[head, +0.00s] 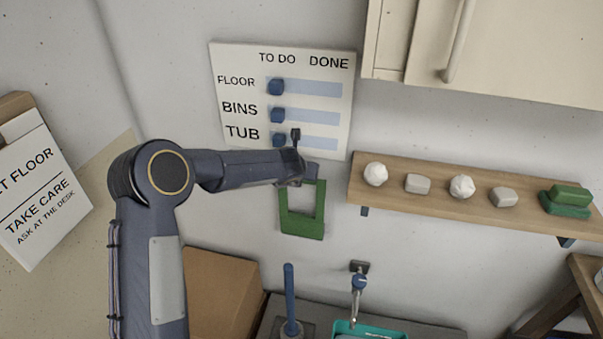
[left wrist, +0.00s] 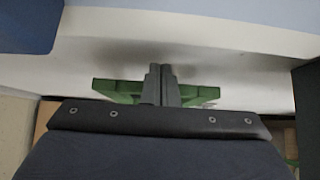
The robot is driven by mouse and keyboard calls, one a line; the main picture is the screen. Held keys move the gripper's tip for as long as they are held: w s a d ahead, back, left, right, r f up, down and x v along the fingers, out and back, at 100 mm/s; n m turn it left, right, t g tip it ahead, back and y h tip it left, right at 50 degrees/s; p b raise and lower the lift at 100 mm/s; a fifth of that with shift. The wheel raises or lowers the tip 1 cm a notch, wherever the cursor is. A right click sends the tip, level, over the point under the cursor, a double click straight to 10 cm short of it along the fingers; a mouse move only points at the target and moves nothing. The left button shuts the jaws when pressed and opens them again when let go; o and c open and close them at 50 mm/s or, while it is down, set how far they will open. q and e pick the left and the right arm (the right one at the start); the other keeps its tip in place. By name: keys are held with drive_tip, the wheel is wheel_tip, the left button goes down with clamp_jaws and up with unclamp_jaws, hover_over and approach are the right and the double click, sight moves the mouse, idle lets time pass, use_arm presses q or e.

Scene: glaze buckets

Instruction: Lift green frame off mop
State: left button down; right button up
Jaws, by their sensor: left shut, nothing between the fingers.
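A green rectangular frame (head: 302,232) shows against the wall below the board, its top partly hidden by my left gripper. My left gripper (head: 311,172) is at the frame's upper edge, shut and empty. In the left wrist view the two dark fingertips (left wrist: 167,74) are together, with green parts of the frame (left wrist: 118,91) on both sides of them. I cannot tell whether they touch it. A blue upright handle (head: 290,292) stands below the frame, apart from it; it may be the mop, but its head is not clear. My right gripper is not in view.
A white board (head: 230,60) with blue sliding blocks hangs just above the gripper. A wooden shelf (head: 400,202) with white and grey lumps and green blocks is at right. A teal tub (head: 345,327), a tap (head: 358,283) and a brown box (head: 220,290) are below.

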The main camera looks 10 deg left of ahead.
use_arm(q)
drive_tip(key=b+v, duration=0.1)
drive_tip(key=v, duration=0.6)
drive_tip(key=shift+s+r, duration=0.2)
drive_tip(key=shift+s, duration=0.05)
idle(0.3)
